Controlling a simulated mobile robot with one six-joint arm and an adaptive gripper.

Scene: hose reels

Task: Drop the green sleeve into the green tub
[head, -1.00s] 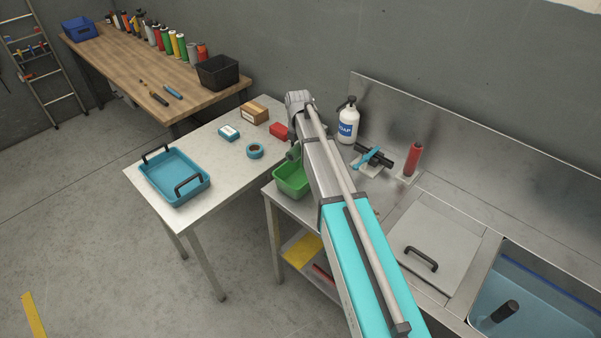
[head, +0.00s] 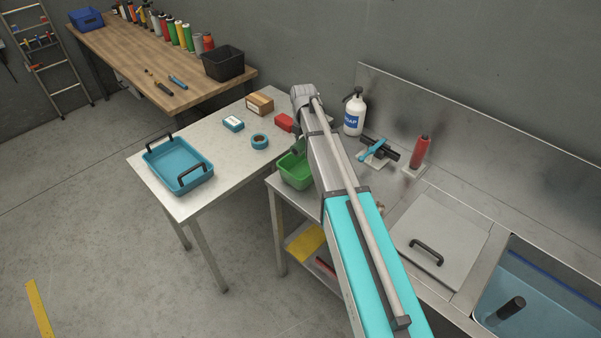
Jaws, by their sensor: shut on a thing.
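The green tub (head: 294,175) stands at the left end of the steel sink counter, its right side partly covered by my arm. My gripper (head: 298,148) shows only as a small grey part beside my arm, over the tub's back rim in the picture. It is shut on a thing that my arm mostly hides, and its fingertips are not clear. I cannot make out the green sleeve's outline in this view, and it does not show lying anywhere on the tables or counter. The height of my gripper above the tub is hard to judge.
A white soap bottle (head: 354,112), a blue-and-black tool (head: 378,150) and a red bottle (head: 420,152) stand right of my arm. A red block (head: 284,122), blue tape roll (head: 260,141) and blue tray (head: 178,166) are on the left table. The sink (head: 535,290) is at right.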

